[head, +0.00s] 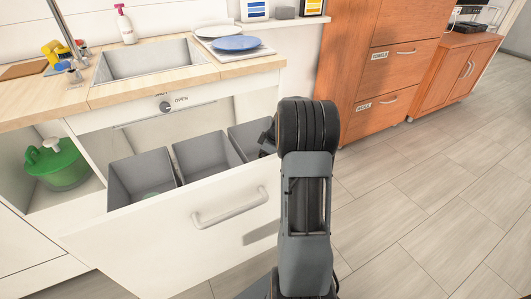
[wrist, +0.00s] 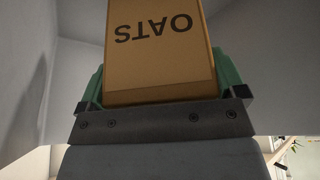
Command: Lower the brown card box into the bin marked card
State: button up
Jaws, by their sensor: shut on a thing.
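The brown card box (wrist: 155,50), printed OATS and upside down in the wrist view, is held between the green fingers of my gripper (wrist: 163,82). Grey bin walls (wrist: 257,45) surround the box on the sides in the wrist view. In the head view my arm reaches over the right end of the open drawer, at the right-hand grey bin (head: 243,136). My arm hides the box and fingers there. I see no card marking on any bin.
The open white drawer (head: 165,240) also holds a left grey bin (head: 143,176) and a middle grey bin (head: 205,152). A worktop with a sink (head: 150,60) is above. Wooden cabinets (head: 385,75) stand right; floor beside them is clear.

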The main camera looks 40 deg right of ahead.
jog(key=shift+f, duration=0.2)
jog(key=o, duration=0.6)
jog(key=shift+w+a+r+p+v, duration=0.4)
jog(key=shift+p+v, duration=1.85)
jog(key=shift+v, duration=2.45)
jog(key=shift+w+a+r+p+v, duration=0.15)
jog(key=shift+w+a+p+v, duration=0.4)
jog(key=shift+p+v, duration=3)
jog(key=shift+w+a+r+p+v, duration=0.3)
jog(key=shift+a+p+v, duration=0.6)
jog(key=shift+v, duration=5)
jog(key=shift+s+d, duration=0.1)
jog(key=shift+d, duration=0.05)
jog(key=shift+s+a+r+b, duration=0.4)
jog(key=shift+s+r, duration=0.25)
jog(key=shift+s, duration=1.95)
jog(key=shift+s+a+r+b, duration=0.35)
jog(key=shift+s+r, duration=0.25)
jog(key=shift+s, duration=2.05)
jog(key=shift+s+a+r+b, duration=0.4)
jog(key=shift+s+r, duration=0.25)
jog(key=shift+s, duration=1.95)
jog(key=shift+d, duration=0.1)
